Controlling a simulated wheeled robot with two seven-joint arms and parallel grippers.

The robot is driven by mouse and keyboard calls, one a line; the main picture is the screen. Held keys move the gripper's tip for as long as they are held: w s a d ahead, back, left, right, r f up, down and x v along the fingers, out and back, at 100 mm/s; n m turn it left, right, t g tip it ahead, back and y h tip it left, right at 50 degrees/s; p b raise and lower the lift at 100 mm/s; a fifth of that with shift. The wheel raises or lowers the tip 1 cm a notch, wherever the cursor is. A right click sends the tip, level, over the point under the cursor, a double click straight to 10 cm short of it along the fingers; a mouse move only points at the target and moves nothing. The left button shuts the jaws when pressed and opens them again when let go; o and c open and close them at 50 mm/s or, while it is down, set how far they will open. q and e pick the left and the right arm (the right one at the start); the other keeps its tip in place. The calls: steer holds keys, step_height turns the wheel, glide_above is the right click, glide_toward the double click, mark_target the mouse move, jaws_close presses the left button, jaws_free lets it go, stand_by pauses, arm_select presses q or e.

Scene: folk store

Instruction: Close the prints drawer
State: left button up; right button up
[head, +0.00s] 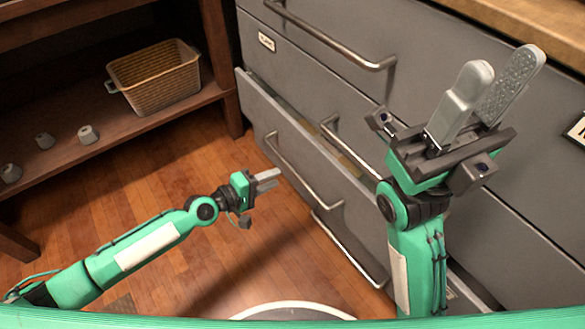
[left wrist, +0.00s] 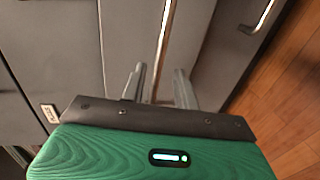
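A grey drawer (head: 262,112) in the cabinet stands pulled out, with a gap showing its inside along the top edge. Its bar handle (head: 300,172) is on the front; no readable label shows which one is the prints drawer. My left gripper (head: 268,178) is in front of that drawer, low and apart from it in the head view. In the left wrist view its two fingers (left wrist: 158,88) are spread, with a metal bar handle (left wrist: 165,35) beyond and between them. My right gripper (head: 503,65) is raised before the upper drawers, fingers slightly apart and empty.
A wicker basket (head: 155,77) and several small pale rolls or pots (head: 88,134) sit on a dark wooden shelf (head: 120,125) at left. Another upper drawer handle (head: 330,38) juts out from the cabinet.

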mark_target(292, 169)
arm_select(q)
steer(key=x, duration=0.7)
steer(key=shift+w+d+f, duration=0.1)
steer(key=shift+w+d, duration=0.05)
steer(key=shift+d, duration=0.05)
jaws_close()
